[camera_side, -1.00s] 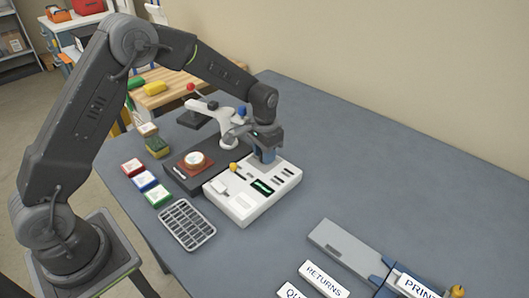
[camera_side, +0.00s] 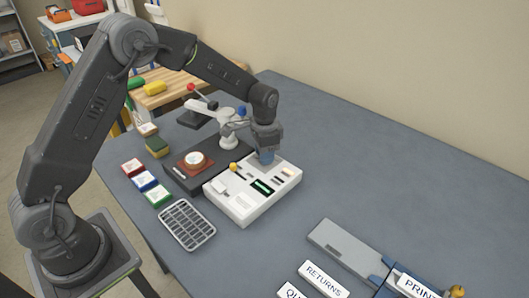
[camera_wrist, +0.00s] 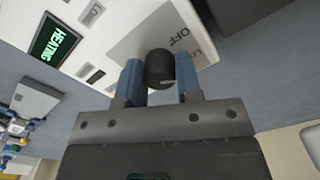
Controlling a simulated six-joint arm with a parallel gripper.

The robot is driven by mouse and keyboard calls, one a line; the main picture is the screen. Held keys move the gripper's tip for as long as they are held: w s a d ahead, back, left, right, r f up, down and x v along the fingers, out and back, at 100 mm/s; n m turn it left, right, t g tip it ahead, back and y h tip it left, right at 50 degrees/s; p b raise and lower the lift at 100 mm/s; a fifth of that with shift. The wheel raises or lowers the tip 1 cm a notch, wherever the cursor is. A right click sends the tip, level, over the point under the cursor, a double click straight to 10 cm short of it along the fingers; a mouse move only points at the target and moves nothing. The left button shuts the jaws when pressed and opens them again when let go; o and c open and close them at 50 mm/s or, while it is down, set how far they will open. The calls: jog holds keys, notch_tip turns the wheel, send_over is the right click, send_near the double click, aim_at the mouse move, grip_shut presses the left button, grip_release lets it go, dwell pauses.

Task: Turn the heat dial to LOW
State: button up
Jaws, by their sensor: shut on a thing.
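The heat dial (camera_wrist: 160,68) is a black round knob on a light grey label plate (camera_wrist: 140,38) in the wrist view. "OFF" and part of another word show on the plate; the dial's setting is not clear. My gripper (camera_wrist: 161,80) is shut on the dial, one blue finger on each side. In the side view my gripper (camera_side: 266,157) reaches down to the back of the white control box (camera_side: 240,208) and hides the dial. The box's green display (camera_side: 262,187) reads "HEATING" in the wrist view (camera_wrist: 55,40).
A dark plate (camera_side: 180,176) with a red-brown piece lies left of the box, near a lever press (camera_side: 228,130). A wire rack (camera_side: 187,224) and coloured boxes (camera_side: 146,181) sit at the left edge. The table right of the box is clear up to the signs (camera_side: 324,278).

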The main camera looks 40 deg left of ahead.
jog(key=o, duration=0.9)
jog(key=shift+o, duration=0.2)
notch_tip(320, 180, up, 14)
jog(key=s+r+n+t, duration=0.3)
jog(key=s+r, duration=0.7)
jog(key=s, duration=0.4)
jog(key=s+f+n+t, duration=0.2)
jog(key=s, duration=1.3)
jog(key=shift+d+f+n+t, duration=0.2)
jog(key=shift+f+n+t, duration=0.1)
jog(key=shift+f, duration=0.05)
